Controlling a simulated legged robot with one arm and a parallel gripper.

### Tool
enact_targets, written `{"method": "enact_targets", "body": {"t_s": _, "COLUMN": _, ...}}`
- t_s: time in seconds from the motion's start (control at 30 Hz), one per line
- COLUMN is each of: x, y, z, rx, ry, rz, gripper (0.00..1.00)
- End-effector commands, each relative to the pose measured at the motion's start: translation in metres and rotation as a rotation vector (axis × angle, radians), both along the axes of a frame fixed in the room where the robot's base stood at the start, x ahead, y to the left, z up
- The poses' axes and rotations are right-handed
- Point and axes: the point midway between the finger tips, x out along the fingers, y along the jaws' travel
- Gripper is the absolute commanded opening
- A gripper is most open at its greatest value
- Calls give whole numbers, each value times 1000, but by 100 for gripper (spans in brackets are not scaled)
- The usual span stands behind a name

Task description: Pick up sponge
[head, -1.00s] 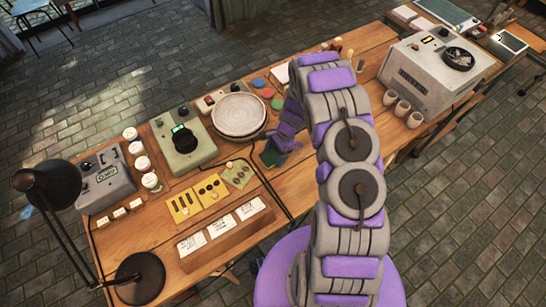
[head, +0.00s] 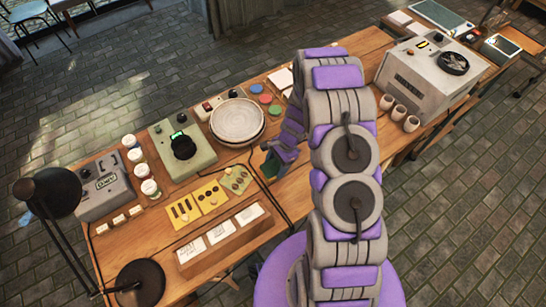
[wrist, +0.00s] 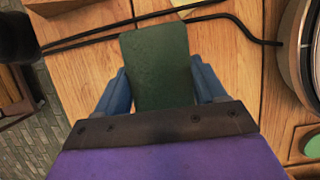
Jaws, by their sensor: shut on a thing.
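The sponge is a dark green block (wrist: 158,68) between the two blue fingers of my gripper (wrist: 160,88) in the wrist view. The fingers are shut on its left and right sides, and its far end sticks out past them over the wooden table. The sponge (head: 270,166) shows there as a small green patch, partly hidden by the gripper. I cannot tell how far it is above the table.
A pale plate (head: 238,121) sits on a turntable beside my gripper. Black cables (wrist: 135,22) cross the table past the sponge. A green control box (head: 182,147), yellow stencils (head: 212,196) and a card holder (head: 222,233) stand to the left. A grey machine (head: 428,75) stands at right.

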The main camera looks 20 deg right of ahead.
Motion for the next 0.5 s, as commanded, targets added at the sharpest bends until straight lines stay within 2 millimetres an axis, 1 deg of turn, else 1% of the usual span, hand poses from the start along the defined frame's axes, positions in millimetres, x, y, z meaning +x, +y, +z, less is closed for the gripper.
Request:
{"method": "enact_targets", "body": {"t_s": 0.03, "x": -14, "y": 3, "z": 2, "rx": 5, "ry": 8, "rz": 0, "gripper": 38}}
{"method": "enact_targets", "body": {"t_s": 0.3, "x": -70, "y": 4, "z": 8, "rx": 5, "ry": 5, "rz": -2, "gripper": 38}}
{"method": "enact_targets", "body": {"t_s": 0.5, "x": -100, "y": 3, "z": 9, "rx": 2, "ry": 4, "rz": -1, "gripper": 38}}
